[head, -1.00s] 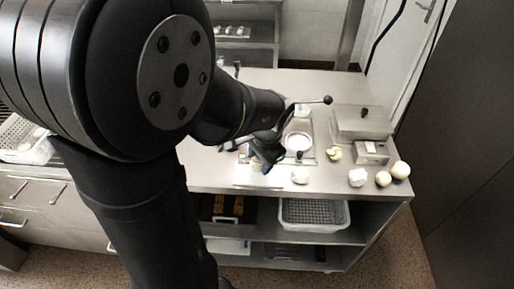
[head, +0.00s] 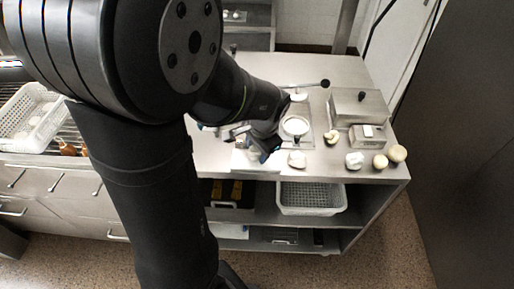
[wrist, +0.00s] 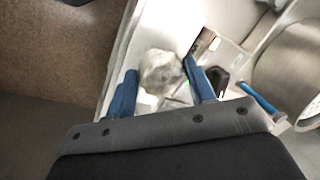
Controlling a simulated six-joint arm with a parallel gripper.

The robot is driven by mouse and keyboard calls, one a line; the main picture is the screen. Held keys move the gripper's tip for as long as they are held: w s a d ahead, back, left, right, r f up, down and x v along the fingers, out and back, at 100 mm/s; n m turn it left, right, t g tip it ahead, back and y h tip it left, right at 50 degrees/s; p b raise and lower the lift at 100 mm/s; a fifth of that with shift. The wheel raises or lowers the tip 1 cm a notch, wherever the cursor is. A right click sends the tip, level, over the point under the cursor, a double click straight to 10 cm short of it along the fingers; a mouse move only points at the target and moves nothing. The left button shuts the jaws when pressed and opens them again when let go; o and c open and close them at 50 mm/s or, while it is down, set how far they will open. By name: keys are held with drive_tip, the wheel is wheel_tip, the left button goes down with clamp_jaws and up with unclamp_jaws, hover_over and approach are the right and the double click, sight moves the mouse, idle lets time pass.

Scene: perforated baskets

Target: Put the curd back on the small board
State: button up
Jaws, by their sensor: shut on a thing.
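My gripper (head: 263,150) is over the front part of the steel worktop in the head view, with its blue fingers pointing down. In the wrist view its two blue fingers (wrist: 161,72) are closed on a pale, lumpy curd (wrist: 160,70). The small white board (head: 242,161) lies at the worktop's front edge, just left of and below the gripper in the head view, partly covered by my arm.
A scale with a round white dish (head: 295,126) stands behind. Several pale balls (head: 380,161) and a metal box (head: 367,137) are at the right. A perforated basket (head: 312,198) is on the shelf below.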

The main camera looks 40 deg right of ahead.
drive_tip(key=shift+f, duration=0.55)
idle(0.4)
drive_tip(key=o, duration=1.1)
drive_tip(key=shift+o, duration=0.2)
drive_tip(key=shift+w+r+v, duration=0.1)
drive_tip(key=shift+w+v, duration=0.2)
drive_tip(key=shift+v, duration=1)
drive_tip(key=shift+w+r+v, duration=0.1)
drive_tip(key=shift+w+v, duration=0.2)
drive_tip(key=shift+v, duration=1.05)
drive_tip(key=shift+w+v, duration=0.3)
drive_tip(key=shift+v, duration=1)
drive_tip(key=shift+s+f+x, duration=0.1)
drive_tip(key=shift+s+x, duration=0.2)
drive_tip(key=shift+x, duration=1)
drive_tip(key=shift+s+f+x, duration=0.1)
drive_tip(key=shift+s+x, duration=0.2)
drive_tip(key=shift+x, duration=1.05)
drive_tip(key=shift+s+x, duration=0.3)
drive_tip(key=shift+x, duration=1)
